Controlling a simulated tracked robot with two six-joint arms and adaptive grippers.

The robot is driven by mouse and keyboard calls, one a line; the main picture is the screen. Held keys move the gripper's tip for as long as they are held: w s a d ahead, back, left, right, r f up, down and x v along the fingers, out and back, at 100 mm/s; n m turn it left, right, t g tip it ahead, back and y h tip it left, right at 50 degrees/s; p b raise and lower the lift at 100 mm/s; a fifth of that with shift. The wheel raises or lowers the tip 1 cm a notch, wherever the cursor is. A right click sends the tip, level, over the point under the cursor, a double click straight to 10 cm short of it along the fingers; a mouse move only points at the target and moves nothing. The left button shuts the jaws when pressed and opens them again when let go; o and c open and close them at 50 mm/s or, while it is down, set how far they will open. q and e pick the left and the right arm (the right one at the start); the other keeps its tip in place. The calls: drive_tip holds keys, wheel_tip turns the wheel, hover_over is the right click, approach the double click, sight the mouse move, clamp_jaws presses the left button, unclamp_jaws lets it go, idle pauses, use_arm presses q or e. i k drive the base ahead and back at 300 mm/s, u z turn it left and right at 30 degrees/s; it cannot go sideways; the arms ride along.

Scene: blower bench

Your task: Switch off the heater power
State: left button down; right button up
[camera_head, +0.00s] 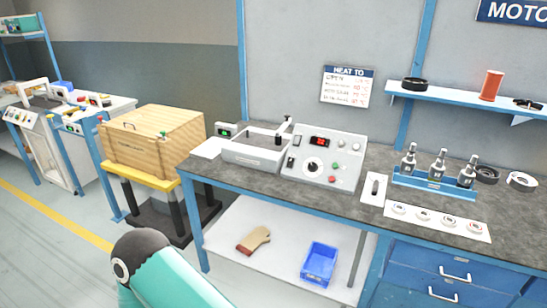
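The heater (344,174) is a pale box with a sloped control panel on the bench, joined at its left to an open-topped grey trough (250,154). Its red display (319,141) is lit, with digits too small to read surely. A dark switch (290,162) sits at the panel's left; its position is too small to tell. A red button (333,180) and small green and pale buttons are to the right. A teal link of my arm shows at the bottom left. Neither gripper is in view.
A small meter with a green display (227,130) stands left of the trough. Right of the heater are a card with a dark piece (375,188), a blue rack (432,183) of bottle-like parts and a strip of discs (473,228). A wooden crate (154,141) stands left.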

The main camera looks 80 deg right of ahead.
sight(291, 160)
drive_tip(key=z, duration=3.9)
drive_tip(key=k, duration=0.15)
drive_tip(key=u, duration=2.65)
drive_tip(key=i, duration=0.15)
drive_tip(key=z, duration=2.35)
drive_tip(key=i, duration=1)
drive_tip(key=u, duration=0.4)
